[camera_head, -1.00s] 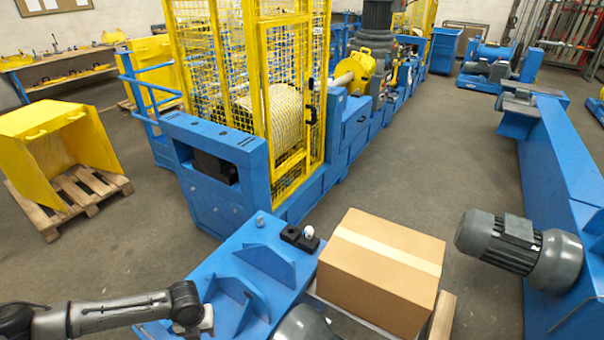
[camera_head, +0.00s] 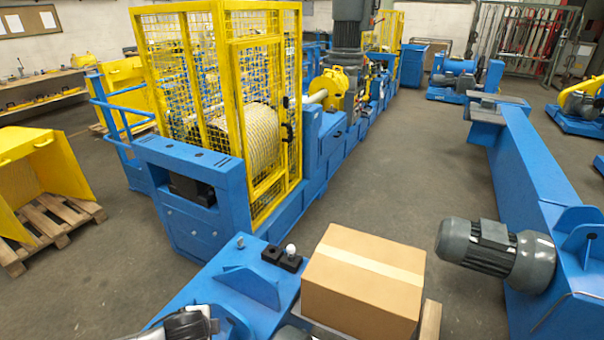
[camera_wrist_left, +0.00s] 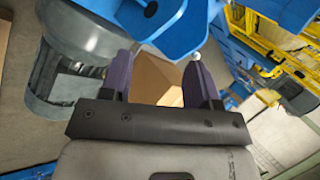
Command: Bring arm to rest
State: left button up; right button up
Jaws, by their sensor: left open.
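My left arm (camera_head: 185,326) shows only in part at the bottom edge of the head view, above the blue machine frame (camera_head: 205,290). My left gripper (camera_wrist_left: 160,80) fills the lower middle of the left wrist view. Its two dark fingers stand apart with nothing held between them. A cardboard box (camera_head: 362,282) lies beyond the fingers, and part of it shows between them in the wrist view (camera_wrist_left: 158,82). My right gripper is in neither view.
A grey motor (camera_head: 495,252) sticks out from a long blue beam (camera_head: 545,190) on the right. A yellow mesh cage (camera_head: 225,100) stands on the blue machine behind. A yellow guard (camera_head: 45,165) rests on a pallet (camera_head: 50,220) at left. Open floor (camera_head: 430,190) lies between the machines.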

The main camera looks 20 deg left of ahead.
pick_arm(q)
jog(key=s+d+r+n+t+h, duration=0.1)
jog(key=s+d+r+n+t, duration=0.15)
jog(key=d, duration=0.35)
jog(key=s+d+r+n+t+h, duration=0.1)
jog(key=s+d+r+n, duration=0.15)
jog(key=d, duration=0.45)
jog(key=s+d+f+n+g+h, duration=0.1)
jog(key=s+d+f+n+g, duration=0.1)
jog(key=s+f, duration=0.5)
jog(key=s+d+f+n+g+h, duration=0.1)
jog(key=s+d+f+n+g, duration=0.3)
jog(key=s, duration=0.6)
notch_tip(320, 180, up, 25)
jog(key=a+m+p, duration=0.1)
jog(key=p, duration=2.5)
jog(key=shift+s+a+t, duration=0.35)
jog(key=shift+s+t, duration=0.1)
